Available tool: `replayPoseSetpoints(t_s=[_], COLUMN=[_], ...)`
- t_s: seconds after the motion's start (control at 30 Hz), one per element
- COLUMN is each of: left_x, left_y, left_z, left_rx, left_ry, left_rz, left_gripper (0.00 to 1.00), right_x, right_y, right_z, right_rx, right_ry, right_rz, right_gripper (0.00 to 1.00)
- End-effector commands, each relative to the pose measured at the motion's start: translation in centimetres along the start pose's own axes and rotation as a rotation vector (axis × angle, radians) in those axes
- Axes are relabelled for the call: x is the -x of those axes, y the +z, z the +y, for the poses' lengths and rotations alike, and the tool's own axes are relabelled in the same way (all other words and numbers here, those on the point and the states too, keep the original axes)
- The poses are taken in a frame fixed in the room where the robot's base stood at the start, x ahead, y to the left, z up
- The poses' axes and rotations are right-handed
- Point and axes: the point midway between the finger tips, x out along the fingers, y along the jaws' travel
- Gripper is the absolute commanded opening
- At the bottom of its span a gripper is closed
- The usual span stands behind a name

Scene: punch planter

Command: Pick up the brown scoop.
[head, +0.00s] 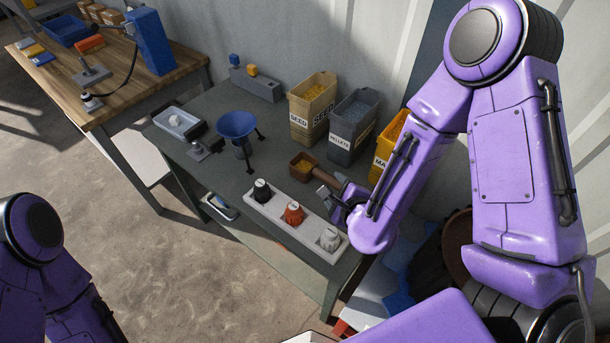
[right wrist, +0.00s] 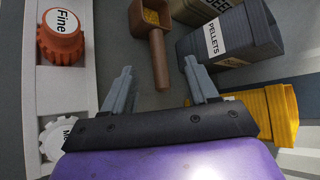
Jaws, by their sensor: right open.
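The brown scoop (head: 304,164) lies on the green-grey table, with some yellow material in its square bowl. Its handle points toward my right gripper (head: 331,192). In the right wrist view the scoop's handle (right wrist: 161,64) runs down toward the space between the spread fingers of my right gripper (right wrist: 157,70). The fingers are open and empty, one on each side of the handle's line. I cannot tell how high the fingertips are above the handle. My left gripper is out of view; only part of my left arm shows.
A white strip with a black knob (head: 262,190), an orange knob (head: 293,213) and a white knob (head: 329,239) lies beside the gripper. Bins of seed (head: 312,104), pellets (head: 352,124) and yellow (head: 388,145) stand behind. A blue funnel (head: 237,125) stands left of the scoop.

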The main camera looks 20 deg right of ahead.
Motion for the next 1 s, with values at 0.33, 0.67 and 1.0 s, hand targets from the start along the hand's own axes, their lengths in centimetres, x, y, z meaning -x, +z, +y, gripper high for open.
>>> replayPoseSetpoints(t_s=[0.33,0.67,1.0], left_x=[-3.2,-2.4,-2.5], left_y=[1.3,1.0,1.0], left_z=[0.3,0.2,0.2], left_rx=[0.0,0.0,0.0], left_ry=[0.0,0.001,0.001], left_rz=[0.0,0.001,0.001], left_gripper=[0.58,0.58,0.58], right_x=[-4.3,-9.4,-11.0], right_y=[-0.8,-0.5,-0.5], right_z=[0.5,0.7,0.8], right_rx=[-0.002,0.001,-0.002], right_ry=[-0.005,-0.003,-0.002], right_rz=[0.006,0.003,0.003], right_gripper=[0.58,0.58,0.58])
